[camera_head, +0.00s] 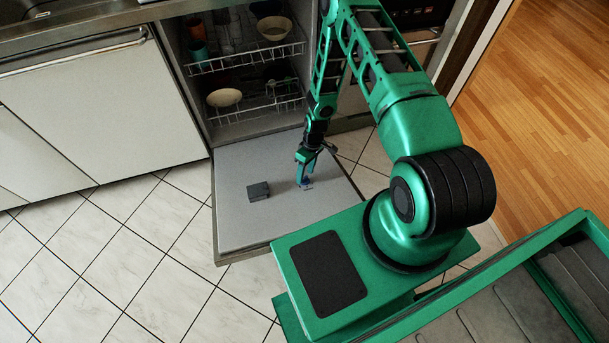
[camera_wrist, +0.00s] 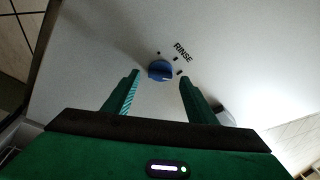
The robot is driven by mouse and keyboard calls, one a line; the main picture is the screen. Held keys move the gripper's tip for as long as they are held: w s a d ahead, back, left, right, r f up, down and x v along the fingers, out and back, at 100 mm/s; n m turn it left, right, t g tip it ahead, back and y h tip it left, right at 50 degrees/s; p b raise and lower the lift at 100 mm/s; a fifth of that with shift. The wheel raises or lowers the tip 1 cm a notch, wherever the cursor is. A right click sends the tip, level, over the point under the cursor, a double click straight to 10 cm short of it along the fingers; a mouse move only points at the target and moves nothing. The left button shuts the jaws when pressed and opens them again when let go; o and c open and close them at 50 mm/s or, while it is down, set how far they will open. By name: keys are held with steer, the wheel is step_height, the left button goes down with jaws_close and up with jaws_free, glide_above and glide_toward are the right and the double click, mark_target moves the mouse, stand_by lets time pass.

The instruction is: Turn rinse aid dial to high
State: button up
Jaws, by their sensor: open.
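The rinse aid dial (camera_wrist: 161,71) is a small blue knob on the inner face of the open dishwasher door (camera_head: 238,213). The word RINSE and a few dark marks are printed beside it. In the wrist view my gripper (camera_wrist: 158,84) is open, with one finger on each side of the dial and a gap to both. In the head view my gripper (camera_head: 305,178) points down at the door panel, and the dial is mostly hidden by it. I cannot tell which mark the dial points to.
A dark grey block (camera_head: 258,191) sits on the door left of my gripper. Behind, the dishwasher racks (camera_head: 246,60) hold bowls and cups. White cabinets (camera_head: 100,105) stand at left. The tiled floor (camera_head: 150,260) beside the door is clear.

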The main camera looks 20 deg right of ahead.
steer(key=shift+x, duration=0.8)
steer(key=c, duration=1.1)
